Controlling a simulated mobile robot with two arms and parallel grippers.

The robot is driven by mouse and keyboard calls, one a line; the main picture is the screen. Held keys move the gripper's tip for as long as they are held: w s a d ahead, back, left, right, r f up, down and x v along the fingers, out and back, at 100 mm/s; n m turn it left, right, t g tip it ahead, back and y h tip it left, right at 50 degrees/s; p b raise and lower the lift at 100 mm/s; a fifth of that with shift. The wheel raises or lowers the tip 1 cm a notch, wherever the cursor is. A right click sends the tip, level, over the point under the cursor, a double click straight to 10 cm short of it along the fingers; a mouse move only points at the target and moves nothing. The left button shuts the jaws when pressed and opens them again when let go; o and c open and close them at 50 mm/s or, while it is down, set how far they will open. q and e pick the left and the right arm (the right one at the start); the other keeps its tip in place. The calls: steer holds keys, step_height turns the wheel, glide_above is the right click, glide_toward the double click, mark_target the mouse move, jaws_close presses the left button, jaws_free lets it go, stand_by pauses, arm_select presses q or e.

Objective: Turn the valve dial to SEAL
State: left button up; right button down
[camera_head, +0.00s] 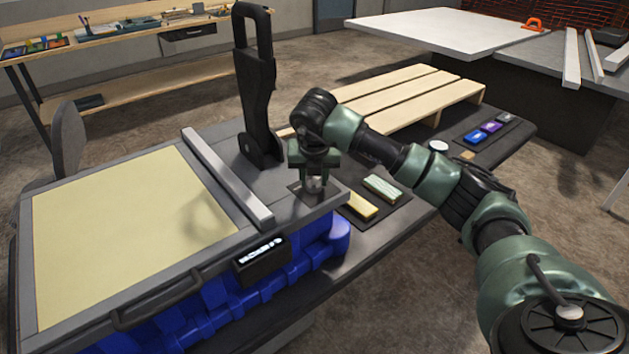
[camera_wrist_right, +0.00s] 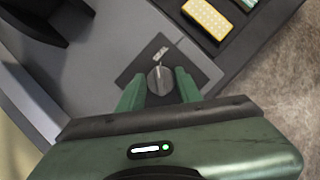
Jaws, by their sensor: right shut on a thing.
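The valve dial (camera_wrist_right: 160,80) is a small grey round knob on a dark square plate (camera_wrist_right: 133,62) at the corner of the grey console (camera_head: 287,211). In the head view the gripper (camera_head: 315,178) covers most of the dial. A small display (camera_head: 262,257) with white marks sits on the console's front. My left gripper is not in view.
A tall black lever (camera_head: 255,90) stands behind the gripper. A metal bar (camera_head: 227,175) crosses the console beside a pale yellow panel (camera_head: 120,230). Yellow (camera_head: 357,205) and green-striped (camera_head: 382,188) blocks lie right of the dial. A slatted wooden pallet (camera_head: 400,95) lies behind.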

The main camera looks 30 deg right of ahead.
steer(key=shift+m, duration=0.9)
steer(key=c, duration=1)
jaws_free()
steer(key=b+v, duration=0.2)
steer(key=v, duration=0.6)
steer(key=shift+w, duration=0.2)
steer(key=shift+a+f, duration=0.1)
steer(key=shift+f, duration=0.05)
